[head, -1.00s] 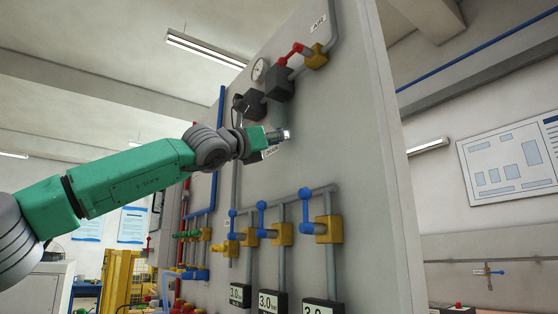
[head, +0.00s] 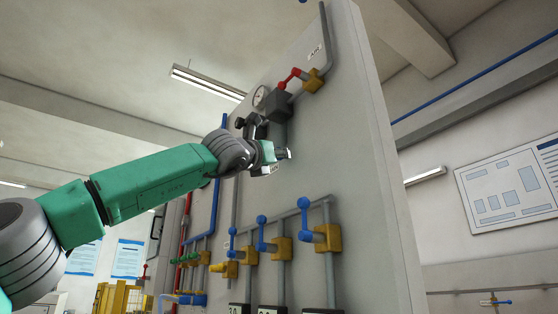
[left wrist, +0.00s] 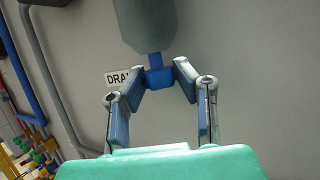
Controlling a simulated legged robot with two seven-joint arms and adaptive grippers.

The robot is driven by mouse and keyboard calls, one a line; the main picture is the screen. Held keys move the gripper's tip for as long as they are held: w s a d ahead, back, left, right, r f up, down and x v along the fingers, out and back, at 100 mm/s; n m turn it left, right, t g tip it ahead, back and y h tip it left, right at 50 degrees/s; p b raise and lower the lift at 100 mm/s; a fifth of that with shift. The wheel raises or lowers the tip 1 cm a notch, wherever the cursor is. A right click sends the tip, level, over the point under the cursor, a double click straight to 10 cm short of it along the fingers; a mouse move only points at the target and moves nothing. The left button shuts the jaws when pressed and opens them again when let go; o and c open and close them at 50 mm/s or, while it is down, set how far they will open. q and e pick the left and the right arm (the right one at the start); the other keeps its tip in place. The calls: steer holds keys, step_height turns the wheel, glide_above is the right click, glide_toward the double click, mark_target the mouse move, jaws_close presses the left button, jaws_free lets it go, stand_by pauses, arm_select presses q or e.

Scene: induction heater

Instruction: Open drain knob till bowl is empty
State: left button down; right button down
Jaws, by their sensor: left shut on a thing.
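The drain knob (left wrist: 158,76) is a small blue piece under the grey bowl (left wrist: 146,22) in the left wrist view. A label reading "DRA..." (left wrist: 118,79) is on the panel beside it. My left gripper (left wrist: 159,72) is shut on the knob, with a fingertip at each side. In the head view my left gripper (head: 285,154) is at the panel below the dark regulator blocks and hides the knob there. The bowl's contents cannot be made out. My right gripper is not in view.
The grey panel (head: 350,150) carries a gauge (head: 261,97), a red-handled valve (head: 292,76) above, and blue-handled valves (head: 320,236) below. Pipes run along it. Open room lies right of the panel, before the wall board (head: 510,185).

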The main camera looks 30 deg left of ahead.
arm_select(q)
steer(key=shift+a, duration=0.1)
steer(key=c, duration=1.2)
jaws_free()
steer(key=shift+s+f, duration=0.1)
steer(key=v, duration=1.1)
steer(key=shift+s+f, duration=0.25)
steer(key=shift+f, duration=0.05)
steer(key=shift+a, duration=0.15)
